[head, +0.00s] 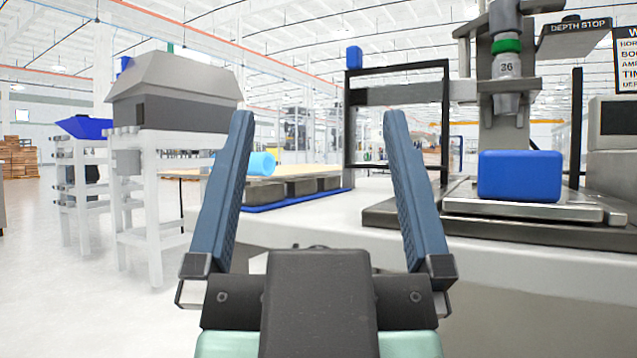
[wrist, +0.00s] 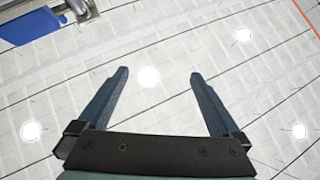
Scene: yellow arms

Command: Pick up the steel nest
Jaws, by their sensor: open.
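My gripper (head: 319,115) is open and empty in the head view, its two blue-grey fingers spread wide and raised in front of the bench. It also shows open in the wrist view (wrist: 160,73), with nothing between the fingers. No object is plainly recognisable as the steel nest. A flat metal plate (head: 525,208) lies on the dark press base at the right, with a blue block (head: 520,175) on top; I cannot tell whether this plate is the nest. My gripper is left of it and apart from it.
The press column (head: 495,125) stands behind the block, and a black frame (head: 447,120) stands left of it. A grey hooded box (head: 175,90) sits on a white stand at the left. A light-blue cylinder (head: 262,163) lies behind the gripper. Open floor shows at lower left.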

